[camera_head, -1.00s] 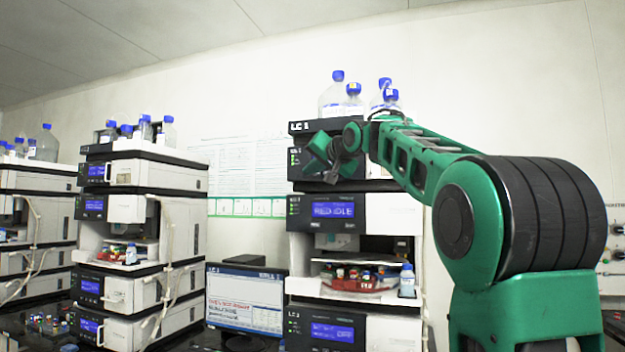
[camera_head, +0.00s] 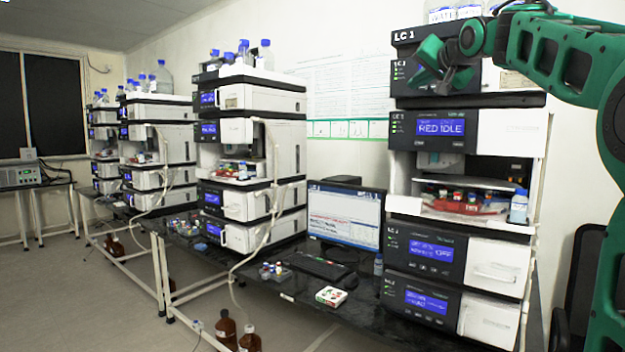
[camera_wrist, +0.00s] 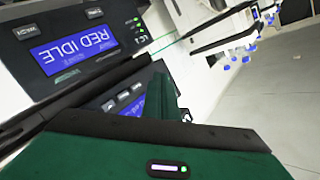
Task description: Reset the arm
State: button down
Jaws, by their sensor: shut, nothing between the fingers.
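My green arm (camera_head: 572,62) reaches in from the right edge of the head view. My gripper (camera_head: 432,80) is at its end, in front of the upper modules of the nearest LC stack (camera_head: 470,172). It holds nothing and its fingers are shut. In the wrist view my gripper (camera_wrist: 165,95) shows as green parts close to the camera. The stack's "RED IDLE" screen (camera_wrist: 72,50) is close behind it there, tilted in the picture. In the head view that screen (camera_head: 440,128) sits just below my gripper. I cannot tell whether my gripper touches the stack.
More LC stacks (camera_head: 250,150) run along the wall to the left. A monitor (camera_head: 345,215), a keyboard (camera_head: 318,267) and a small box (camera_head: 331,296) are on the dark bench (camera_head: 375,318). Brown bottles (camera_head: 226,328) stand on the floor. The floor at left (camera_head: 110,305) is open.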

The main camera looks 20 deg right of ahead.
jog(key=s+d+f+g, duration=0.1)
jog(key=s+f+g, duration=0.45)
jog(key=f, duration=0.95)
jog(key=s+d+f+g, duration=0.1)
jog(key=s+f+g, duration=0.1)
jog(key=s+f, duration=1.05)
jog(key=s+a+f+g, duration=0.3)
jog(key=s+f, duration=0.5)
jog(key=f, duration=0.2)
jog(key=s+a+f+n+g+y, duration=0.1)
jog(key=s+a+f+g, duration=0.2)
jog(key=s+f, duration=0.6)
jog(key=s+a+f+n+g+y, duration=0.1)
jog(key=s+a+f+g, duration=0.2)
jog(key=s+f, duration=0.6)
jog(key=shift+s+a+f, duration=0.2)
jog(key=shift+f, duration=0.75)
jog(key=shift+w+f, duration=0.2)
jog(key=shift+w, duration=0.45)
